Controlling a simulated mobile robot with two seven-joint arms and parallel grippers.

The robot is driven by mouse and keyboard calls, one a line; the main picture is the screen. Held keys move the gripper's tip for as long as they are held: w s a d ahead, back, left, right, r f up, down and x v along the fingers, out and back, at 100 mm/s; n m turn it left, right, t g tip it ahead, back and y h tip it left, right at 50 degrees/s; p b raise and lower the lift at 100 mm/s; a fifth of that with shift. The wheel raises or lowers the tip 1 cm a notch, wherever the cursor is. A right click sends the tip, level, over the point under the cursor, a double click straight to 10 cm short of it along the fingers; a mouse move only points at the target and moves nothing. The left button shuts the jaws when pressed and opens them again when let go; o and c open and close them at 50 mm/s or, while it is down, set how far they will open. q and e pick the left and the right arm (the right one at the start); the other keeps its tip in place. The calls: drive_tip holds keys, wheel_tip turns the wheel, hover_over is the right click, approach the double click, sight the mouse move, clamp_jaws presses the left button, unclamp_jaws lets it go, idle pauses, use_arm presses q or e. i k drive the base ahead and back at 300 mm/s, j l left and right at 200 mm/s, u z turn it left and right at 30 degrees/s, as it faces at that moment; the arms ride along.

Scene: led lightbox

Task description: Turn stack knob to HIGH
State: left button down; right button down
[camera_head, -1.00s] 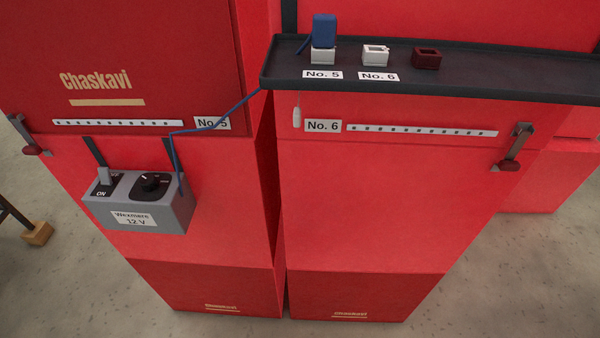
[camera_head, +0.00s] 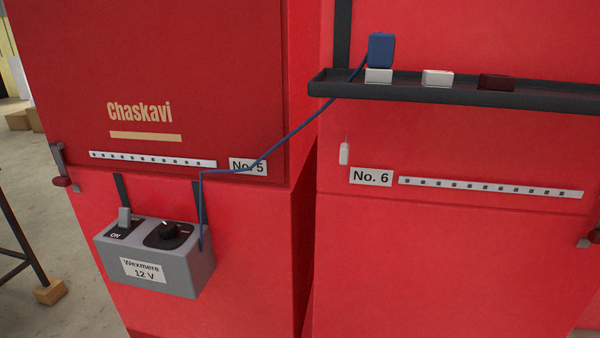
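A grey box labelled "Wexmere 12 V" (camera_head: 195,278) hangs by two black straps on the front of the left red cabinet. On its top is a round black knob (camera_head: 170,231) on a dark dial plate; the dial's lettering is too small to read. Left of the knob is a grey switch (camera_head: 124,217) with "ON" printed beside it. A blue cable (camera_head: 290,133) runs from the box up to a blue plug (camera_head: 381,49) on the shelf. Neither of my grippers shows.
A black shelf (camera_head: 450,96) juts from the right cabinet and bears two white sockets (camera_head: 437,78) and a dark red one (camera_head: 496,82). Latches sit at the left (camera_head: 61,167) and the right edge. A dark stand leg (camera_head: 25,240) rises at far left. A white pull (camera_head: 344,154) hangs under the shelf.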

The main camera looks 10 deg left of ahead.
sight(168, 230)
drive_tip(key=j+u, duration=0.3)
drive_tip(key=u, duration=0.15)
drive_tip(key=k+j+u, duration=0.1)
drive_tip(key=j+u, duration=0.2)
drive_tip(key=u, duration=0.2)
